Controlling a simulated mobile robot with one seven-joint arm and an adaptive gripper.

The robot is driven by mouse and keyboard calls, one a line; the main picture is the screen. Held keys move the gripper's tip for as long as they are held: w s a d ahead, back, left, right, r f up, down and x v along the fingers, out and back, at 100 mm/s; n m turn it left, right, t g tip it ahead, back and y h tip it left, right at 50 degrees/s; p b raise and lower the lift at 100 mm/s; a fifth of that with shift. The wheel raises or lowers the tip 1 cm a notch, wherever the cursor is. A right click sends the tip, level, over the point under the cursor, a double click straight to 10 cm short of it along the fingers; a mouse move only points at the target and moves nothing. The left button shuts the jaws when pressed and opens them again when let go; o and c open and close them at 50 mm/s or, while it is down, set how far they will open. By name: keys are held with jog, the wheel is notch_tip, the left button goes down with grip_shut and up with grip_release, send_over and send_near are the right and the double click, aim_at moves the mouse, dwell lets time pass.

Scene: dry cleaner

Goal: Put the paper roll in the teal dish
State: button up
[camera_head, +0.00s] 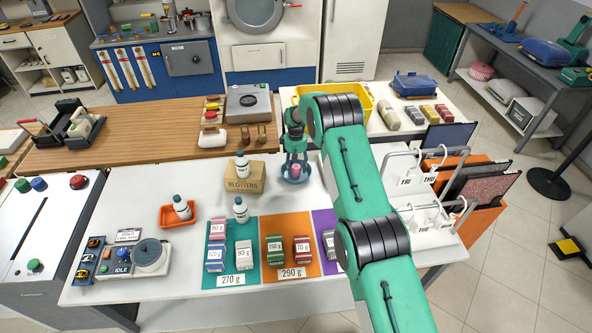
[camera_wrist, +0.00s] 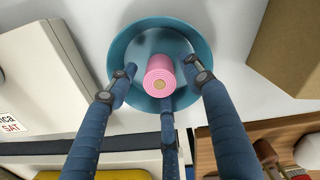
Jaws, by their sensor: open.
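The pink paper roll (camera_wrist: 163,72) appears to stand on end in the teal dish (camera_wrist: 123,48), near its middle; whether its base touches the dish is hidden. In the head view the pink roll (camera_head: 296,170) shows within the teal dish (camera_head: 285,177) on the white table. My gripper (camera_wrist: 162,84) has its blue fingers spread around the roll, over the dish. The fingers look apart from the roll's sides. In the head view my gripper (camera_head: 294,158) is directly above the dish, and its fingers partly hide the roll.
A cardboard box (camera_head: 244,177) with a bottle on it stands left of the dish. White hanger racks (camera_head: 405,175) stand to the right, behind my arm. Weighted blocks on coloured mats (camera_head: 245,270) lie in front. A yellow bin (camera_head: 368,99) is behind.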

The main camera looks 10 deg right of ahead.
aim_at(296, 166)
notch_tip(296, 166, up, 10)
jog(key=shift+f, duration=0.1)
dwell(0.4)
dwell(0.7)
